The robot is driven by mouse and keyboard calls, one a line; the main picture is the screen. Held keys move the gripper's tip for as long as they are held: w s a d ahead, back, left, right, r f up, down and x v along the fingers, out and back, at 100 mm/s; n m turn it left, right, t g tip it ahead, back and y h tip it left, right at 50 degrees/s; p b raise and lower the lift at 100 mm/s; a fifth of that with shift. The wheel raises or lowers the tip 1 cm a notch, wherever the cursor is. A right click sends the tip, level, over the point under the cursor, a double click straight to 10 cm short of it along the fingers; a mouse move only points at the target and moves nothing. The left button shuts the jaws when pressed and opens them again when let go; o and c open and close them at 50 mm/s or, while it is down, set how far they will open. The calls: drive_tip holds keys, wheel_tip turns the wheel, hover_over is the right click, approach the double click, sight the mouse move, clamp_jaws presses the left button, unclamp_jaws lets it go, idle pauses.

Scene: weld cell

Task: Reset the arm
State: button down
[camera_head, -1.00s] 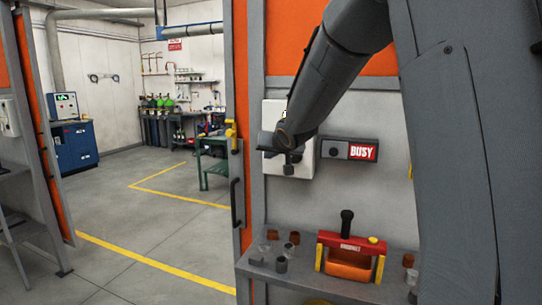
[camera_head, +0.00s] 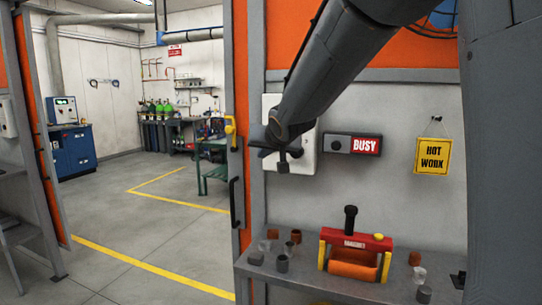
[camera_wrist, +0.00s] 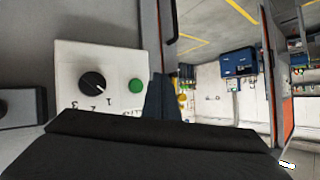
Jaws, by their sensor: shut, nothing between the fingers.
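My gripper (camera_head: 282,167) is shut and empty at the end of my arm, which reaches down from the upper right in the head view. It is in front of a white switch panel (camera_head: 304,145) on the grey wall and hides part of it. In the wrist view the panel (camera_wrist: 120,62) shows a black rotary knob (camera_wrist: 92,84) with numbers and a green button (camera_wrist: 136,86). My dark gripper body fills the lower part of that view. I cannot tell whether it touches the panel.
A BUSY box (camera_head: 352,145) and a yellow HOT WORK sign (camera_head: 433,157) are on the wall. A door handle (camera_head: 235,203) is left. The floor (camera_head: 140,235) further left is open.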

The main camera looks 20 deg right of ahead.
drive_tip(key=shift+s+a+b, duration=0.35)
drive_tip(key=shift+s, duration=0.05)
drive_tip(key=s+d+f+g, duration=0.1)
drive_tip(key=s+f+g, duration=0.2)
drive_tip(key=s+f, duration=0.4)
drive_tip(key=s+d+f+g, duration=0.1)
drive_tip(key=s+f+g, duration=0.1)
drive_tip(key=s+f, duration=0.5)
drive_tip(key=s+a+f+n+g, duration=0.1)
drive_tip(key=s+f+g, duration=0.5)
drive_tip(key=s+f, duration=0.9)
drive_tip(key=s+n, duration=0.1)
drive_tip(key=s, duration=0.2)
drive_tip(key=shift+s, duration=0.3)
